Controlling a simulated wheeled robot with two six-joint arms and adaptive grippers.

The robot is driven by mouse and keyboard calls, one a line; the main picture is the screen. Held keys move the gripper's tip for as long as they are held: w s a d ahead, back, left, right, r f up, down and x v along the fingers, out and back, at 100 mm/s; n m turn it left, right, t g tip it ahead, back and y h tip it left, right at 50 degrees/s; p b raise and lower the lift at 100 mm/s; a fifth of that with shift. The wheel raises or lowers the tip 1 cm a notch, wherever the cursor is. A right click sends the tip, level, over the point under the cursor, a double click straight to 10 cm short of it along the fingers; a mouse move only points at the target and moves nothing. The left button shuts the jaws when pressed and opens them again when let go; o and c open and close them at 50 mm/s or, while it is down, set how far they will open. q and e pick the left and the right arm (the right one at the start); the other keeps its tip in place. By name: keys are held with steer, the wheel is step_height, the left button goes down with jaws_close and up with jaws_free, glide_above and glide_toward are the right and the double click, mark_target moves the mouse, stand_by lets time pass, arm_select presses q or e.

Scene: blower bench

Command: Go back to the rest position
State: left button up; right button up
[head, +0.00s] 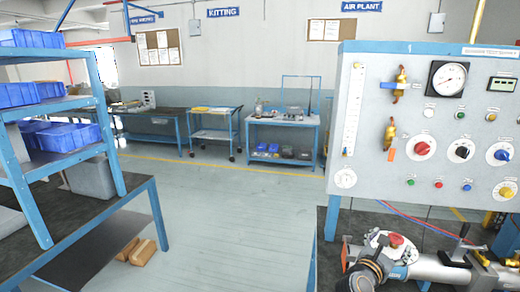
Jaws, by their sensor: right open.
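My right gripper (358,277) shows as a dark shape at the bottom edge, right of centre, low over the dark bench top. It is open, and nothing is visibly held in it. Its fingertips are hard to make out, and the bottom edge cuts off part of it. It overlaps a round pale part with a red knob (396,240) in the picture; I cannot tell whether they touch. My left gripper is not in view.
A grey test panel (430,120) with gauge and knobs stands behind the right bench. Black-handled clamps (461,243) stand near the gripper. A blue rack (98,100) with blue bins is at the left. The floor (240,220) between is clear.

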steer(key=s+f+m+g+y, duration=0.3)
steer(key=s+f+m, duration=0.3)
steer(key=f+m, duration=0.25)
steer(key=s+a+f+m+g+y, duration=0.3)
steer(key=s+a+f+m+y, duration=0.25)
steer(key=s+m, duration=0.4)
steer(key=s+a+f+m+g+y, duration=0.2)
steer(key=s+a+f+m+y, duration=0.35)
steer(key=s, duration=0.65)
step_height(320, 180, down, 27)
steer(key=s+d+m+g+h, duration=0.1)
steer(key=s+g+h, duration=0.1)
steer(key=s, duration=0.1)
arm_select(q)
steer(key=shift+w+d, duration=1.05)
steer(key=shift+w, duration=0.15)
arm_select(e)
steer(key=s+d+f, duration=0.1)
steer(key=s+f, duration=1.4)
steer(key=s, duration=0.2)
steer(key=shift+s+d+g, duration=0.15)
steer(key=shift+s+g, duration=0.15)
steer(key=shift+s, duration=0.05)
steer(key=shift+m, duration=0.25)
